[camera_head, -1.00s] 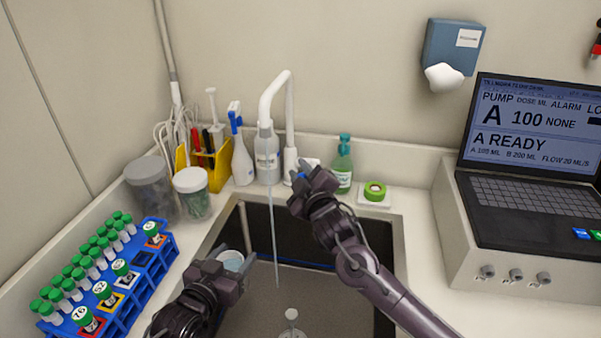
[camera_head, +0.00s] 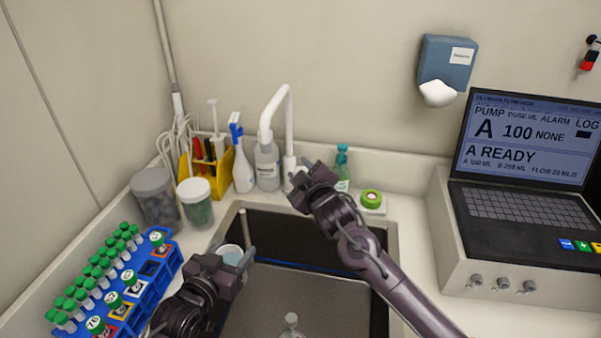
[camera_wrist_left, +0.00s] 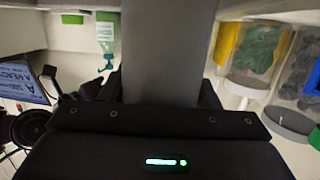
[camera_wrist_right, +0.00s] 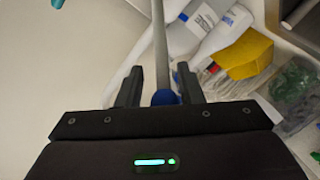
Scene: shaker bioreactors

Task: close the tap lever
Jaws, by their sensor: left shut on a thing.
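The white tap (camera_head: 286,115) stands behind the sink, with no water stream visible from its spout. My right gripper (camera_head: 300,185) is beside the tap's base. In the right wrist view, the lever's blue tip (camera_wrist_right: 165,97) lies between its parted fingers (camera_wrist_right: 160,88), closer to the right one; contact is unclear. The grey bar there is probably the tap pipe. My left gripper (camera_head: 240,262) is shut on a pale cup (camera_head: 231,254) over the sink's left side. The cup is partly hidden by the gripper. A grey shape fills the middle of the left wrist view.
A blue rack of green-capped tubes (camera_head: 165,280) stands left of the sink (camera_head: 310,290). Lidded jars (camera_head: 197,205), bottles and a yellow holder (camera_head: 208,172) line the back left. A laptop (camera_head: 525,150) is at right.

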